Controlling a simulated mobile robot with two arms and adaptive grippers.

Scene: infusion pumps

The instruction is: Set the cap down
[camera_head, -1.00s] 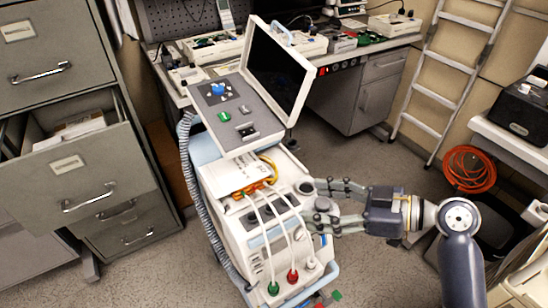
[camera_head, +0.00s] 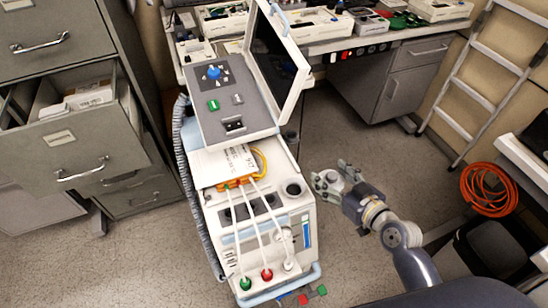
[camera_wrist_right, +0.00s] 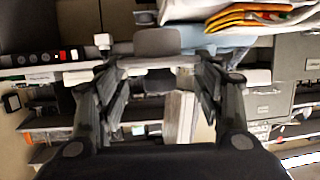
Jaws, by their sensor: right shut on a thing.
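My right gripper (camera_head: 326,183) is just right of the white medical machine (camera_head: 250,262), apart from its top right edge. It is shut on a grey cap (camera_wrist_right: 156,42), which shows as a dark grey rounded block between the fingertips in the right wrist view. In the head view the fingers and the cap blend together, so the cap's outline is hard to make out. A round open port (camera_head: 293,188) with a dark inside shows on the machine's right top corner. My left gripper is not in view.
The machine carries a tilted screen (camera_head: 277,62) and a grey control panel (camera_head: 232,105). White tubes run down its front to green and red plugs (camera_head: 267,274). Grey drawers (camera_head: 65,150) stand at left and a workbench at the back.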

